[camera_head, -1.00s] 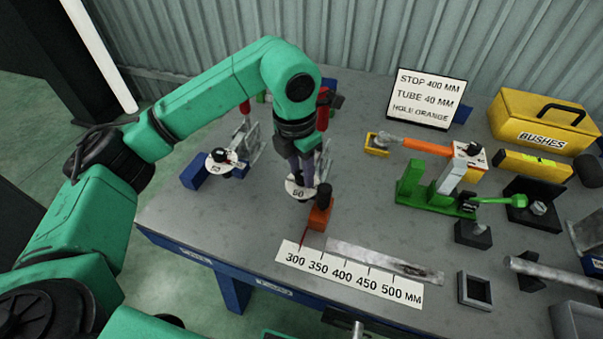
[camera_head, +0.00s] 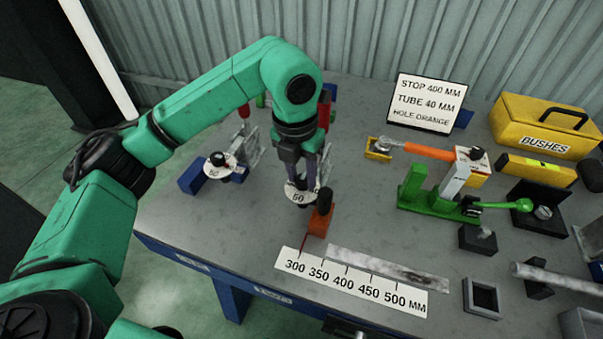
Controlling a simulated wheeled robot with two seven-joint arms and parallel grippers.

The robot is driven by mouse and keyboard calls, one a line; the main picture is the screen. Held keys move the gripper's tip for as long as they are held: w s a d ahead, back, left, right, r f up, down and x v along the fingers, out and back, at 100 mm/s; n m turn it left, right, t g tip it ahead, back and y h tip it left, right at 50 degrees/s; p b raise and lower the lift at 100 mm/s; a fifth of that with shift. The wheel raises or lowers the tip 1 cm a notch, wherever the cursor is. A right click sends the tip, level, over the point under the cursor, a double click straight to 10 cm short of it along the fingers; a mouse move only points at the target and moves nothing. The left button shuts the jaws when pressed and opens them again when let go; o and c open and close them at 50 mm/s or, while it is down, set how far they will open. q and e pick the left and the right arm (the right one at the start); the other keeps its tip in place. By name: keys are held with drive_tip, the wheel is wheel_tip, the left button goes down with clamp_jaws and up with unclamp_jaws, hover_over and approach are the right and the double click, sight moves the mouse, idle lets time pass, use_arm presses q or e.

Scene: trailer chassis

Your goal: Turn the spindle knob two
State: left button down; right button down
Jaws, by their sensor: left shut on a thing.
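Two spindle units with white dials stand on the bench. The left dial (camera_head: 213,172) has a black knob (camera_head: 218,159) and shows in full. The other dial (camera_head: 293,193), marked 50, sits under my left gripper (camera_head: 301,183). My left gripper points straight down and is shut on the knob of this second spindle. The knob itself is mostly hidden by the fingers. My right gripper is not in view.
An orange stop block (camera_head: 318,219) with a black knob stands just right of the held spindle. A scale plate (camera_head: 350,283) lies at the front edge.

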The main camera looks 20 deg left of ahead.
use_arm(q)
drive_tip(key=shift+w+r, duration=0.1)
drive_tip(key=c, duration=0.5)
unclamp_jaws()
